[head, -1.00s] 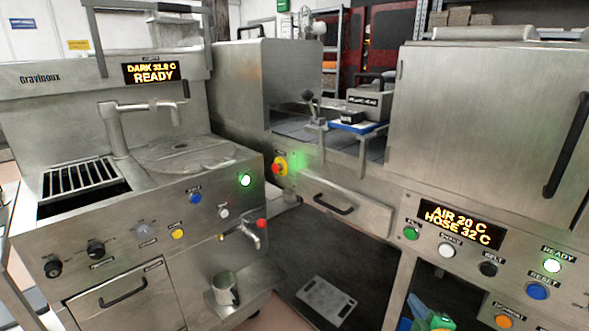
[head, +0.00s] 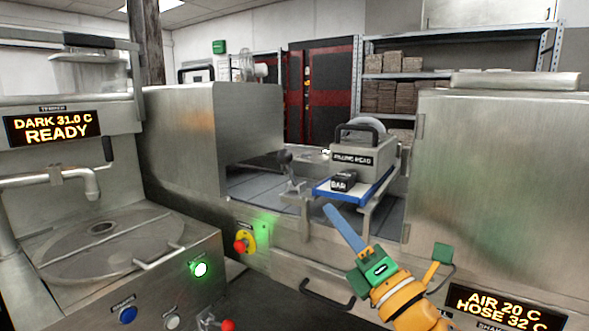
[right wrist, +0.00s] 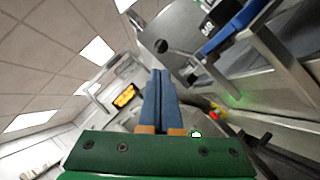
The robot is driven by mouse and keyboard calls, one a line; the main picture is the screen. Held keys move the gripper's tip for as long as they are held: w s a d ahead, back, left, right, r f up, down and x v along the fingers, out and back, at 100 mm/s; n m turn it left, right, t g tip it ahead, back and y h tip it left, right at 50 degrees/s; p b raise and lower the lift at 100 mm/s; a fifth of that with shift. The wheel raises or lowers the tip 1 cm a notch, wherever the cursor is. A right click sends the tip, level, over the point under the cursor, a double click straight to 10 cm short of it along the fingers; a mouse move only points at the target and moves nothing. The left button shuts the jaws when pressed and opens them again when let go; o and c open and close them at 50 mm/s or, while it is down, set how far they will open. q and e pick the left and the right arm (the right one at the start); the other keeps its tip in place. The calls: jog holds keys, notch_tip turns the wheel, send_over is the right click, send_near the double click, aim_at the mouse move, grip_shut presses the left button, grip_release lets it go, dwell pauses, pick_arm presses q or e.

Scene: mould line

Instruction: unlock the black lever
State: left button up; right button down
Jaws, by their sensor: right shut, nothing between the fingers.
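The black lever (head: 286,157) has a round dark knob on a short stem and stands at the front edge of the open machine bay, left of the blue-edged tray. Its dark knob also shows in the right wrist view (right wrist: 161,46), just beyond the fingertips. My right gripper (head: 330,210), with blue fingers on a green and orange wrist, is in front of the machine, below and to the right of the lever. Its fingers are together and empty, apart from the lever. They also show in the right wrist view (right wrist: 160,75). My left gripper is out of view.
The blue-edged tray (head: 370,191) bears a black block marked BAR (head: 343,182). The grey head block (head: 362,150) with a handle is behind it. A red emergency button (head: 245,242) sits on the front panel. A steel cabinet (head: 490,190) stands close on the right.

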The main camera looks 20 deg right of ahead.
aim_at(289, 161)
jog(key=p+x, duration=0.5)
jog(key=x, duration=0.8)
jog(key=shift+p, duration=0.35)
jog(key=shift+w+a+r, duration=0.1)
jog(key=shift+w+a, duration=0.05)
jog(key=shift+w, duration=0.4)
